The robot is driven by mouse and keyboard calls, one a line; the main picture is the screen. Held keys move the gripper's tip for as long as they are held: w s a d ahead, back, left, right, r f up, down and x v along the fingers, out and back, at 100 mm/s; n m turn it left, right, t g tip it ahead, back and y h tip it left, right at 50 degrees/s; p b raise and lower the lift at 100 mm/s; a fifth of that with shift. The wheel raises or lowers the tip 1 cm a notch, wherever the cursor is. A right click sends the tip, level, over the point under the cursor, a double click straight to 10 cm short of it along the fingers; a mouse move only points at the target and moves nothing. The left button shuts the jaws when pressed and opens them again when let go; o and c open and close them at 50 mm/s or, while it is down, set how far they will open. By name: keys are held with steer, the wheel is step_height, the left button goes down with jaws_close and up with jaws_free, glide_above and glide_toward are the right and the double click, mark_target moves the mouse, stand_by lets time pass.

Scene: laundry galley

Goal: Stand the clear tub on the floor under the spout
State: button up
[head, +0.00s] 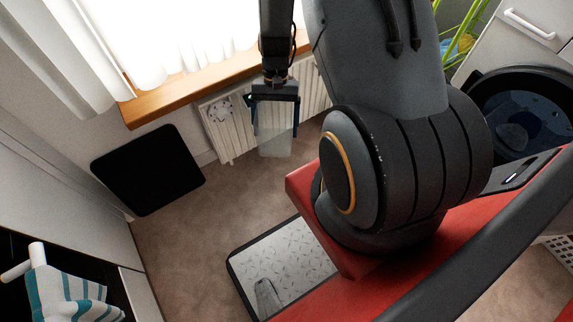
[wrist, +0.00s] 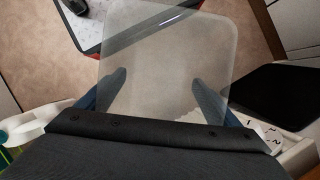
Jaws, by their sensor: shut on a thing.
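The clear tub (head: 276,142) hangs between the blue fingers of my gripper (head: 275,132), in front of the radiator in the head view. It is see-through and looks empty, and it appears held above the floor (head: 190,245). In the wrist view the tub (wrist: 170,50) fills the upper middle, with a finger of my gripper (wrist: 160,90) on each side of it. I cannot make out a spout for certain in either view.
A black panel or mat (head: 148,168) is at the left by the wall. A dark-rimmed metal plate (head: 285,255) lies on the floor, lower middle. A white radiator (head: 225,135) stands below the window. A striped towel (head: 65,295) hangs lower left. A round-doored machine (head: 525,100) is at right.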

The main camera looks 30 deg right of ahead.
steer(key=s+d+f+m+t+y+b, duration=0.1)
steer(key=s+d+f+m+b, duration=0.25)
steer(key=f+b, duration=0.55)
steer(key=s+d+f+m+t+b, duration=0.1)
steer(key=s+d+f+m+b, duration=0.3)
steer(key=f, duration=0.8)
steer(key=s+d+f+m+t+y+b, duration=0.1)
steer(key=s+d+f+m+t+b, duration=0.15)
steer(key=f+b, duration=0.7)
steer(key=w+f+b, duration=0.2)
steer(key=w+b, duration=0.3)
steer(key=w, duration=1.5)
steer(key=shift+m+g, duration=0.3)
steer(key=shift+g, duration=0.15)
steer(key=shift+w+a+f+b, duration=0.15)
steer(key=shift+f+b, duration=0.8)
steer(key=shift+f, duration=0.6)
steer(key=shift+w+d+f+b, duration=0.1)
steer(key=shift+f+b, duration=0.85)
steer(key=shift+f, duration=0.6)
steer(key=shift+f, duration=0.15)
steer(key=o, duration=0.9)
steer(key=shift+c, duration=0.2)
